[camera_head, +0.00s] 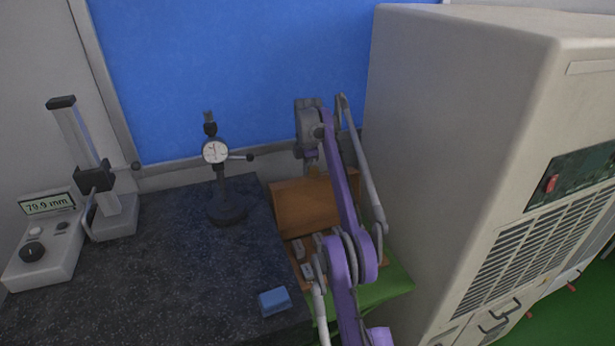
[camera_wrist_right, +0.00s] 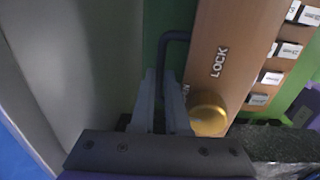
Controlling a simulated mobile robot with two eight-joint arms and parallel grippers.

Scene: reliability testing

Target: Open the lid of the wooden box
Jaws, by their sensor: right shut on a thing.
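The wooden box shows in the head view with its brown lid (camera_head: 303,204) raised and tilted back; grey blocks (camera_head: 298,248) show in front of it. My right arm crosses in front of the box, and its wrist end is at the lid's upper edge; the fingertips are hidden there. In the right wrist view my right gripper (camera_wrist_right: 165,90) is shut on a dark bar handle (camera_wrist_right: 176,36) beside a brown wooden panel (camera_wrist_right: 225,35). The panel bears the word LOCK and a brass knob (camera_wrist_right: 207,114). My left gripper is not in view.
A dial gauge stand (camera_head: 228,207) and a blue block (camera_head: 274,301) are on the dark granite surface (camera_head: 160,270). A height gauge (camera_head: 105,210) stands at the left. A large beige cabinet (camera_head: 450,120) closes off the right, close to my arm.

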